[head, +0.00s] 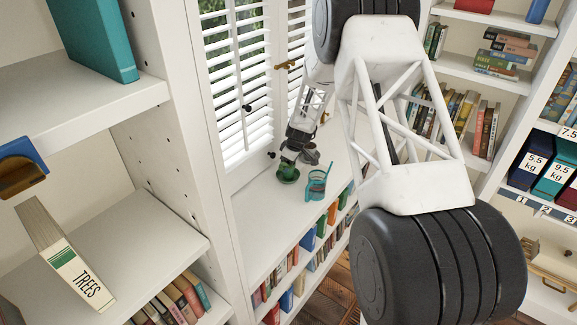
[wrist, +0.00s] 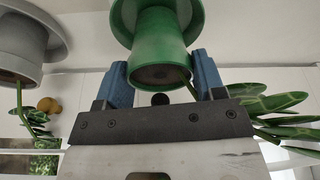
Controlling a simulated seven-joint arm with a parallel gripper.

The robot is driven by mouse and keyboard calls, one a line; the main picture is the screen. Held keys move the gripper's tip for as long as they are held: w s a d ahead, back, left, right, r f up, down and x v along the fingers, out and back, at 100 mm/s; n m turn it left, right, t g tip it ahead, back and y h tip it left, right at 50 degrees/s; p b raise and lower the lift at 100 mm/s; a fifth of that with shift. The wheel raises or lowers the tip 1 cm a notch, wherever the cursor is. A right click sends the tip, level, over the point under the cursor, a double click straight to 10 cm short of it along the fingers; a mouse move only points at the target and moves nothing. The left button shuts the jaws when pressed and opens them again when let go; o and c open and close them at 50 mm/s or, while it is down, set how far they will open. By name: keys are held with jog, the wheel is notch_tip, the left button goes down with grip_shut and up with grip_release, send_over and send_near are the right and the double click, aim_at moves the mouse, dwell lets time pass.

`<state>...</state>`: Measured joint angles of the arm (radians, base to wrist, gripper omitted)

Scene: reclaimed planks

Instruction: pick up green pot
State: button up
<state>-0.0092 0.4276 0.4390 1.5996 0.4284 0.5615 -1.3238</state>
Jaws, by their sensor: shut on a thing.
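The green pot (wrist: 163,32) is between the two blue fingers of my gripper (wrist: 161,76) in the wrist view, with a finger on each side of its narrower body. Its wide green rim or saucer part runs off the top edge of that view. In the head view the green pot (head: 288,171) is small, at the window end of the white shelf top, with my gripper (head: 291,157) at it. The fingers are too small there to make out. I cannot tell whether the pot rests on the surface or is just above it.
A grey pot (wrist: 25,48) stands close by; a grey shape (head: 310,156) shows beside the gripper in the head view. Green leaves (wrist: 268,105) lie right of the fingers. White shutters (head: 238,85) are close behind.

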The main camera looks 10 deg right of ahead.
notch_tip(320, 180, up, 9)
dwell(0.5)
jog(key=shift+r, duration=0.15)
dwell(0.5)
jog(key=shift+r, duration=1.3)
notch_tip(320, 180, down, 9)
jog(key=n, duration=0.4)
jog(key=shift+f+g+y, duration=0.15)
jog(key=shift+g+y, duration=0.25)
jog(key=shift+f, duration=0.15)
jog(key=shift+f, duration=1.25)
jog(key=shift+f, duration=0.1)
